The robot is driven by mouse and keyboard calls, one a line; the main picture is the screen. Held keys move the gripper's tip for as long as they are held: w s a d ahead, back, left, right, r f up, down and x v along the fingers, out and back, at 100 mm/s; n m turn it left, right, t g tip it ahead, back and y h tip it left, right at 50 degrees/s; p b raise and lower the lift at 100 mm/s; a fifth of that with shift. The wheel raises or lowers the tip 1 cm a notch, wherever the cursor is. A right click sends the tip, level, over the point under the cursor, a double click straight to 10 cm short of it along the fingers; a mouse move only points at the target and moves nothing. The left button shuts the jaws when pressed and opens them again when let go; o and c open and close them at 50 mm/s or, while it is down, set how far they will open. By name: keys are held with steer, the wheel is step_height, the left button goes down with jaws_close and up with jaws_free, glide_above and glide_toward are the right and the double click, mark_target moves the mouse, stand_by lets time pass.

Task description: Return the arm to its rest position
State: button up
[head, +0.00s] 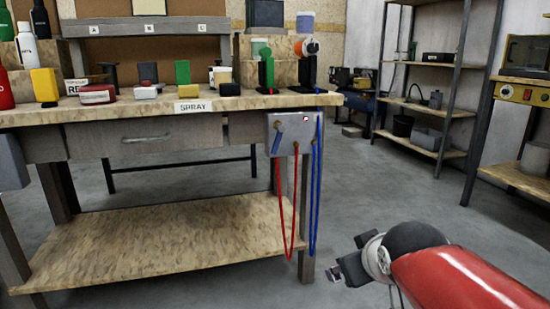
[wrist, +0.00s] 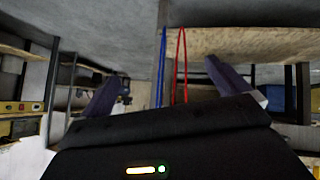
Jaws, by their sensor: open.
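My red arm reaches in from the lower right of the head view. My gripper (head: 350,260) is at its end, over the floor to the right of the workbench's front leg. In the wrist view my gripper (wrist: 160,85) shows two dark fingers spread wide apart, with nothing between them. The wrist view is turned over, with the floor at the top. The gripper is apart from the bench and touches nothing that I can see.
The workbench (head: 150,112) carries bottles, blocks and brushes. A red hose (head: 281,215) and a blue hose (head: 316,190) hang at its right end, near my gripper. Metal shelves (head: 425,104) stand at the back right. The floor (head: 400,195) between is clear.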

steer(key=s+f+m+g, duration=0.2)
steer(key=s+f, duration=0.2)
steer(key=s, duration=0.3)
steer(key=s+f+m+g, duration=0.2)
steer(key=s+f, duration=0.2)
steer(key=s, duration=0.3)
step_height(320, 180, up, 14)
steer(key=p, duration=1.3)
steer(key=shift+a, duration=0.25)
